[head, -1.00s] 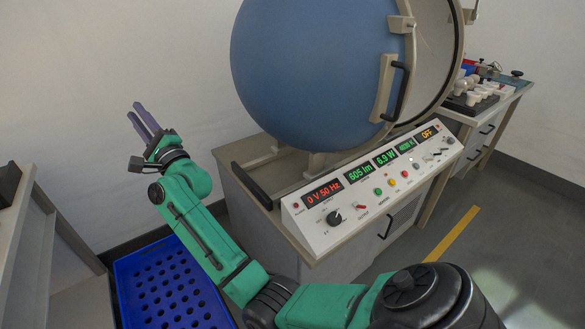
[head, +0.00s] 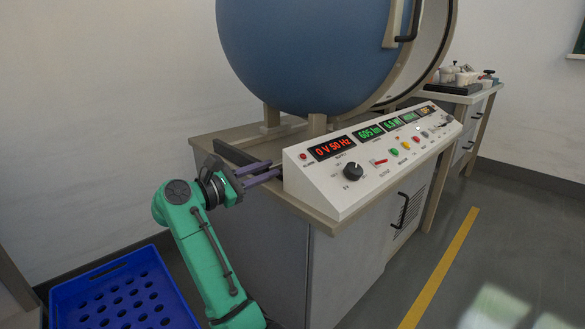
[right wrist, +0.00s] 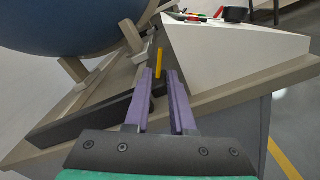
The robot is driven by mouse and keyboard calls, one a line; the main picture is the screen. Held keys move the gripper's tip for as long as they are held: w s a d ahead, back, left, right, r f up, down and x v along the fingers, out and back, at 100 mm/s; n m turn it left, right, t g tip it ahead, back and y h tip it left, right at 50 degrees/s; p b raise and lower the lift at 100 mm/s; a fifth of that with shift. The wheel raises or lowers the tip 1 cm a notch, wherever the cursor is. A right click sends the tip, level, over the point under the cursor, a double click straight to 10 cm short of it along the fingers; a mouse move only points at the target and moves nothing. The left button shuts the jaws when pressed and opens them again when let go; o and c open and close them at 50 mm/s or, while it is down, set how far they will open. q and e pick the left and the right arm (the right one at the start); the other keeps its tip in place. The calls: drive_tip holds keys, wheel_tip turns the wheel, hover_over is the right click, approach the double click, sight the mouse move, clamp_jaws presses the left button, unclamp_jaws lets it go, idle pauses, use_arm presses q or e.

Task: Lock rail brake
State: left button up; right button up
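My right gripper (head: 273,168) is at the left end of the white control console (head: 340,180), level with the bench top. It also shows in the right wrist view (right wrist: 160,76), with its two purple fingers apart and nothing held between them. A small upright yellow lever (right wrist: 158,62), which may be the rail brake, stands just beyond the fingertips, roughly in line with the gap. A dark block at its foot shows between the fingers. In the head view the lever cannot be made out. My left gripper is not in view.
A large blue sphere (head: 310,55) stands on supports above the bench. A dark bar (right wrist: 80,122) runs along the bench edge left of the fingers. A blue perforated crate (head: 120,295) is at lower left. A second table (head: 465,97) with small items stands behind right.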

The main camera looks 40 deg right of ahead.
drive_tip(key=d+b, duration=0.1)
drive_tip(key=d, duration=0.7)
drive_tip(key=shift+s+d, duration=0.1)
drive_tip(key=shift+d, duration=0.25)
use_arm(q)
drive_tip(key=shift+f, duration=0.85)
use_arm(e)
clamp_jaws()
drive_tip(key=n+p, duration=0.1)
drive_tip(key=w+n+p, duration=0.1)
drive_tip(key=n+p, duration=0.1)
drive_tip(key=r+n+p, duration=0.1)
drive_tip(key=n+p, duration=0.1)
drive_tip(key=shift+w, duration=0.3)
drive_tip(key=shift+f+n, duration=0.15)
drive_tip(key=shift+n, duration=0.15)
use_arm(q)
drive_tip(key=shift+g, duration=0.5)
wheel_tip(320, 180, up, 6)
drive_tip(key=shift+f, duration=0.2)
use_arm(e)
drive_tip(key=shift+f, duration=0.15)
